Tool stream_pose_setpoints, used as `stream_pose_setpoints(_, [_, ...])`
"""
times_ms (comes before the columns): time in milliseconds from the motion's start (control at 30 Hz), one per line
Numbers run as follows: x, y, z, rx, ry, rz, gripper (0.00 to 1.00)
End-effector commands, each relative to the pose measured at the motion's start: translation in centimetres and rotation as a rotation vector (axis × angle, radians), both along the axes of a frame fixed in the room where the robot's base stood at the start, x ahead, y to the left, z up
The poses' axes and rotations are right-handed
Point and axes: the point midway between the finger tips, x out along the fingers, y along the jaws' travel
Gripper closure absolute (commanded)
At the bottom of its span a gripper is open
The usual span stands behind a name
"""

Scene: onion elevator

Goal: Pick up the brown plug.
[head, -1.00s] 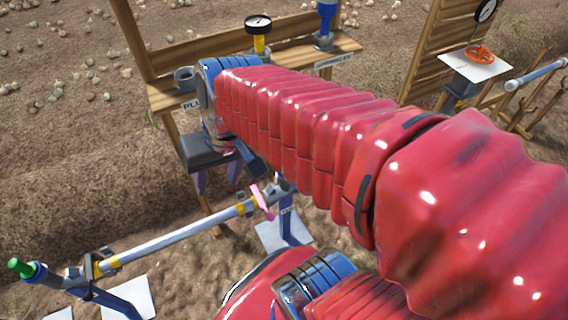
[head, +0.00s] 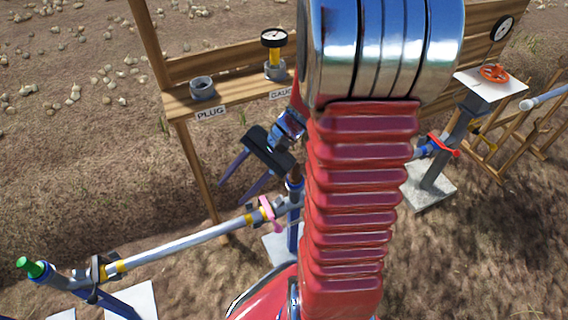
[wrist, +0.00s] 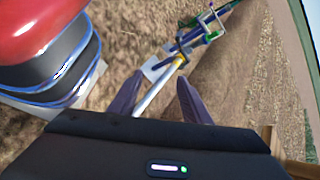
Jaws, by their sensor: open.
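I cannot make out a brown plug in either view. A grey ring-shaped holder (head: 202,88) stands on the wooden shelf above the label PLUG, and it looks empty. My gripper (head: 236,196) is in front of the shelf post and above the pipe, partly behind my arm, with its fingers apart. The wrist view shows the two purple fingers (wrist: 160,79) spread, with nothing held between them. The pipe (wrist: 155,97) shows beyond and between them. A green cap (head: 30,267) sits on the pipe assembly's far left end.
The grey pipe (head: 185,245) runs low at the left on blue stands, with a pink handle (head: 267,211). A gauge (head: 274,40) stands on the shelf (head: 235,97). An orange valve wheel (head: 494,73) is at the right. My arm covers the middle of the head view.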

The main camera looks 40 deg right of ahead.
Motion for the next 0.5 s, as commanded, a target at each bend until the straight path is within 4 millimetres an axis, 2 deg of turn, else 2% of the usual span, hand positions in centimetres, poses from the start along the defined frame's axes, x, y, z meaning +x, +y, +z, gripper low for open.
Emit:
stream_pose_setpoints(267, [1.9, -3.9, -3.0, 0.231, 0.052, -0.241, 0.56])
stream_pose_setpoints(500, [3.2, -8.0, -5.8, 0.42, 0.064, -0.457, 0.56])
